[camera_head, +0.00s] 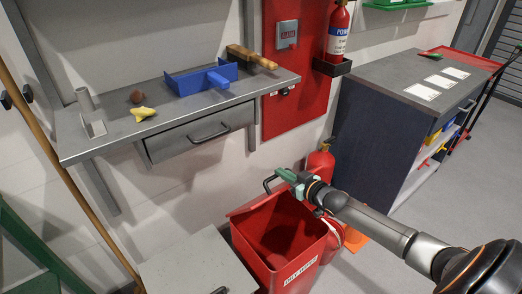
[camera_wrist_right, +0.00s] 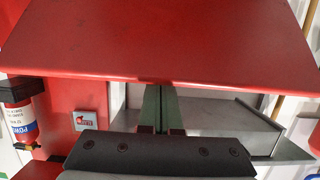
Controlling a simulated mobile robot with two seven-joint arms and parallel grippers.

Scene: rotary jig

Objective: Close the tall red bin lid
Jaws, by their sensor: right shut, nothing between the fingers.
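The tall red bin (camera_head: 318,250) stands on the floor below the right end of the wall shelf. Its top is open and I see into its red inside. A black loop handle (camera_head: 268,184) shows at its back edge. My right gripper (camera_head: 284,174) is above the bin's back right corner, close to that handle, its green fingers shut and empty. In the right wrist view the fingers (camera_wrist_right: 160,92) point at the edge of a large red panel (camera_wrist_right: 160,35), which looks like the lid; whether they touch it I cannot tell. My left gripper is not in view.
A grey shelf (camera_head: 150,130) with a drawer is at left, holding a blue dustpan (camera_head: 200,78) and small items. A fire extinguisher (camera_head: 320,160) stands behind the bin, and an orange cone (camera_head: 355,236) beside it. A grey box top (camera_head: 200,265) is left of the bin.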

